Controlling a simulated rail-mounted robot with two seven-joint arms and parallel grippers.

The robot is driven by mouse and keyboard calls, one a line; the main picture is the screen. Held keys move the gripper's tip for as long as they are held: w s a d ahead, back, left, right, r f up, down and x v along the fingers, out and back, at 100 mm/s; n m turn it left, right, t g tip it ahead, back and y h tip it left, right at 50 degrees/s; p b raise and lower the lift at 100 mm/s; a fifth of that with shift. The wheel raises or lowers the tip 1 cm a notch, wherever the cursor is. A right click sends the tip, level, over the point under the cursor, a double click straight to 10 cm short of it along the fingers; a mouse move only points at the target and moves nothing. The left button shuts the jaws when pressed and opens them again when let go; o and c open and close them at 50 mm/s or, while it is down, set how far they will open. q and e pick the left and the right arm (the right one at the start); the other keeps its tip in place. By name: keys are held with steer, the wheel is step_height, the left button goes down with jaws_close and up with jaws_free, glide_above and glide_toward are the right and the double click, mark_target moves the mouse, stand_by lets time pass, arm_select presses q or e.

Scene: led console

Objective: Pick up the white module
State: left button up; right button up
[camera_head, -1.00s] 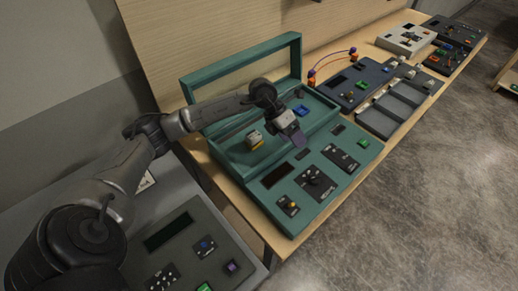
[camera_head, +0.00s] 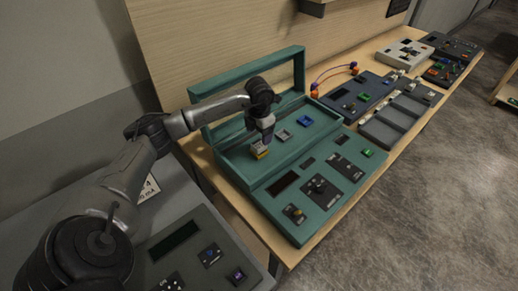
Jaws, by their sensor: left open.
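A small white and yellow module (camera_head: 259,152) sits inside the open teal case (camera_head: 232,170), at its left end. My left gripper (camera_head: 266,140) points down from above, at the module's upper right edge. It is open, and the dark fingers partly overlap the module in the head view. I cannot tell whether they touch it. A light grey square piece (camera_head: 284,135) and a blue square piece (camera_head: 305,121) lie further right on the case floor. My right gripper is not in view.
The case's raised lid frame (camera_head: 300,72) stands behind the arm. A teal control panel (camera_head: 318,190) with switches and a dark display is in front. Dark consoles and empty grey trays (camera_head: 380,131) stand to the right on the wooden bench.

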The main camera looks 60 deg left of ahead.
mark_target(259, 144)
arm_select(q)
steer(key=shift+f, duration=3.1)
steer(key=shift+a, duration=0.1)
steer(key=shift+c, duration=0.3)
steer(key=c, duration=0.9)
steer(key=shift+c, duration=0.3)
steer(key=shift+r, duration=0.15)
